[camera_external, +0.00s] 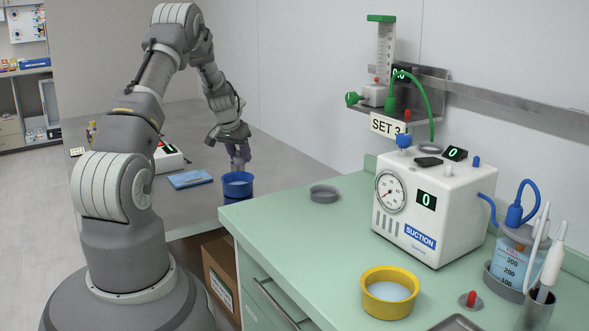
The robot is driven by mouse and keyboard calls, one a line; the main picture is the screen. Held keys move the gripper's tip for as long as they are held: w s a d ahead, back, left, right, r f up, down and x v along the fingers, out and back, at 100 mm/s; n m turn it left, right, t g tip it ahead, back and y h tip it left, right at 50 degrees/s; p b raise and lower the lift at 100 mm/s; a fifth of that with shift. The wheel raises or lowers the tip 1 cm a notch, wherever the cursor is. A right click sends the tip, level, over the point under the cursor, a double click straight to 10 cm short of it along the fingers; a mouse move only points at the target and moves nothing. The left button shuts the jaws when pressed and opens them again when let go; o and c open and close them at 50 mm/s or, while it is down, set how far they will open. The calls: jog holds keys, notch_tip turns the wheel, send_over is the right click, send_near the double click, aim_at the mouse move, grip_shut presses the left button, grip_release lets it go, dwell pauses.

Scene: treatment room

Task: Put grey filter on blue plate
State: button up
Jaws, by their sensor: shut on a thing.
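My gripper (239,150) points down over the grey table, just above and behind the blue round container. It is shut on a small grey-purple piece that seems to be the grey filter (239,159); its shape is hard to make out at this size. The piece is close to the container's rim, and I cannot tell whether they touch. A flat light-blue rectangular item, possibly the blue plate (190,179), lies on the grey table left of the gripper.
A white device with a display (168,158) stands behind the flat blue item. On the green counter (285,235) are a shallow grey ring (324,194), a yellow bowl (389,300) and a white suction unit (435,210). A shelf (470,87) juts from the wall.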

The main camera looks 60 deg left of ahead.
jog(key=s+n, duration=0.1)
jog(key=s, duration=0.5)
jog(key=s+f+n, duration=0.1)
jog(key=s, duration=0.6)
jog(key=s+n+g+y, duration=0.1)
jog(key=s+n, duration=0.1)
jog(key=s, duration=0.5)
jog(key=shift+a+f, duration=0.1)
jog(key=shift+f, duration=0.15)
jog(key=b, duration=0.2)
send_over(191, 175)
jog(key=s+d, duration=0.1)
jog(key=d, duration=0.1)
jog(key=shift+a+f, duration=0.25)
jog(key=shift+f, duration=0.55)
jog(key=shift+f+b, duration=0.9)
jog(key=shift+f, duration=0.8)
jog(key=shift+f, duration=0.15)
jog(key=o, duration=1)
